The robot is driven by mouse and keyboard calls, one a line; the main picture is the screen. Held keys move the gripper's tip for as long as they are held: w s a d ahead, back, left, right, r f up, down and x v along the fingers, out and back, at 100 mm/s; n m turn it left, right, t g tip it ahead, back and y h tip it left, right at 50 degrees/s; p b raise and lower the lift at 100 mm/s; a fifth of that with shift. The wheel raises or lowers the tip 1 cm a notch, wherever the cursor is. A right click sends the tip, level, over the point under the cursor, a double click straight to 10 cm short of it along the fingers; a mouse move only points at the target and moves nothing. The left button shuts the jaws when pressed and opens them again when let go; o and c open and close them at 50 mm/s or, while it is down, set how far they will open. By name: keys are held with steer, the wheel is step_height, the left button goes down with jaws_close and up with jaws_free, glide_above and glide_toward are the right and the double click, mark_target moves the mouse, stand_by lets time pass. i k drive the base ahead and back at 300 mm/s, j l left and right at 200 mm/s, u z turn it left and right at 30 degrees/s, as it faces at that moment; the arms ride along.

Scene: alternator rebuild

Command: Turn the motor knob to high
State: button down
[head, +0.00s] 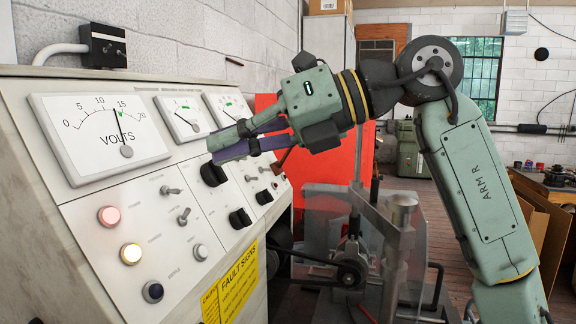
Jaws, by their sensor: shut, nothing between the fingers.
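The control panel (90,210) slopes along the left side of the head view. It carries several black knobs: an upper one (213,173), a lower one (239,218) and another farther right (264,196). Their labels are too small to read, so I cannot tell which is the motor knob or its setting. My gripper (211,150) is shut and empty. Its fingertips are in front of the panel, just above the upper knob in the picture. I cannot tell whether they touch it. The fingers hide part of the panel behind them.
A large volts meter (100,135) and two smaller meters are on the upper panel. A belt-and-pulley rig (350,275) behind a clear guard stands right of the panel, under my arm.

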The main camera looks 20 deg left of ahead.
mark_target(239, 218)
steer(key=k+j, duration=0.3)
steer(key=k, duration=0.15)
steer(key=k+j, duration=0.3)
steer(key=k, duration=0.15)
